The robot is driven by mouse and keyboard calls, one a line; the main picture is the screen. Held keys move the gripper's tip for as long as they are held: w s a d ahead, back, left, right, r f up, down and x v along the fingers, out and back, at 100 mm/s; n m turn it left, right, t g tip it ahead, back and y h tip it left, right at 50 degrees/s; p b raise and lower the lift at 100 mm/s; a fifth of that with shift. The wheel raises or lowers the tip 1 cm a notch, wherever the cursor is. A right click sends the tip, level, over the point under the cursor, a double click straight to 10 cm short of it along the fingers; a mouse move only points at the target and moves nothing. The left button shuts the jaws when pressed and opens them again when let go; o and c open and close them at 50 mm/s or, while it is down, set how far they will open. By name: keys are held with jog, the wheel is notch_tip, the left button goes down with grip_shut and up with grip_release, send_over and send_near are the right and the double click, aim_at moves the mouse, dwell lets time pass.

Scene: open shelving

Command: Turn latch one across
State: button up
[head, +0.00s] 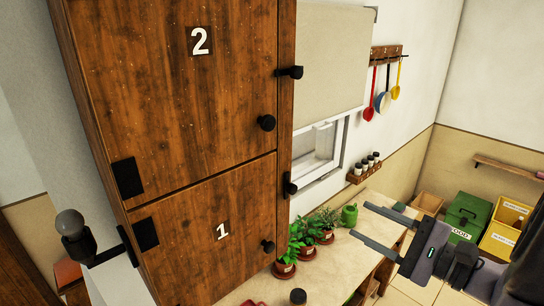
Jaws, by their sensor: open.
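A tall brown wooden cabinet stands at the left with door 2 (165,80) above and door 1 (190,265) below, both closed. A black latch (289,186) sits on the right frame strip near the top of door 1; it looks upright. A similar black latch (291,72) beside door 2 points sideways. Door 1 has a round black knob (268,246) and door 2 another (266,122). My gripper (360,220) is open and empty at the right, its two fingers pointing left, apart from the cabinet and over the counter area in the picture.
Potted plants (308,230) and a green watering can (349,215) stand on the counter (340,265) between cabinet and gripper. A small jar rack (364,168) and hanging utensils (383,100) are on the wall. Green and yellow bins (468,213) stand at the far right.

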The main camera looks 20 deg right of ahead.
jog(key=p, duration=0.2)
send_near(295, 191)
jog(key=p+x, duration=0.2)
jog(key=x, duration=0.6)
jog(key=shift+s+a+r, duration=0.1)
jog(key=shift+r, duration=0.1)
jog(key=shift+w+a+f, duration=0.1)
jog(key=shift+w, duration=0.4)
jog(key=shift+c, duration=0.3)
grip_shut()
